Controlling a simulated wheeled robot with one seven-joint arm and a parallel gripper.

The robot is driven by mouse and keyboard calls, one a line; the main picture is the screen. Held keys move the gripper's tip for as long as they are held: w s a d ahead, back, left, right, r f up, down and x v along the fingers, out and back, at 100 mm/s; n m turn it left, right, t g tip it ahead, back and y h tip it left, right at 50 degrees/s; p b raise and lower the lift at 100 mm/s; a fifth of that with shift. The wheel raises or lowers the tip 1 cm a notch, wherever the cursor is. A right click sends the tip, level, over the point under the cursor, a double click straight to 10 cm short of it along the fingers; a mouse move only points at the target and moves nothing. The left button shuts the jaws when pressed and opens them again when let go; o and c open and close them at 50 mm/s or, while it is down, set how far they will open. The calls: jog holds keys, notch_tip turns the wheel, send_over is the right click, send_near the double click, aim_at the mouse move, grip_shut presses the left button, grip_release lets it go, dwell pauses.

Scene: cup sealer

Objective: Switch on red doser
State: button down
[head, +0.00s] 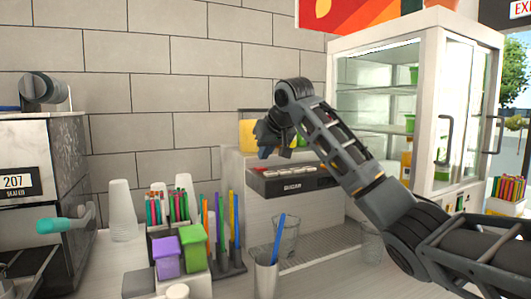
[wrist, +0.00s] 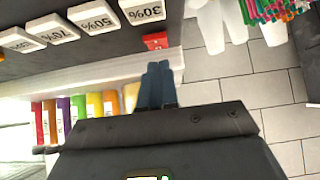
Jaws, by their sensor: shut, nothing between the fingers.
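The doser machine (head: 325,212) stands on the counter against the wall, with a dark front panel (head: 292,184) bearing a row of buttons. In the wrist view, a small red button (wrist: 155,41) sits at the end of a row of white percentage buttons, among them the 30% button (wrist: 143,11). My gripper (head: 268,152) is above the panel's left end in the head view. Its blue fingertips (wrist: 160,70) are together and empty, pointing toward the red button. Whether they touch it cannot be told.
A cup (head: 286,236) stands on the drip tray (head: 320,249). A glass-fronted cabinet (head: 415,110) is at right. Colored bottles (wrist: 75,112) show in the wrist view.

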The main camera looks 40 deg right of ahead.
jog(key=r+p, duration=0.1)
jog(key=r, duration=0.2)
jog(key=shift+w+p, duration=0.2)
jog(key=shift+p, duration=0.2)
jog(key=b+v, duration=0.3)
jog(key=v, duration=0.6)
jog(key=shift+r, duration=0.6)
jog(key=shift+w+f+b, duration=0.1)
jog(key=shift+f+b, duration=0.1)
jog(key=shift+b, duration=0.15)
jog(key=f+g+b, duration=0.1)
jog(key=b, duration=0.6)
jog(key=shift+w, duration=0.15)
jog(key=shift+d+r+b, duration=0.15)
jog(key=shift+r+b, duration=0.1)
jog(key=shift+b, duration=0.4)
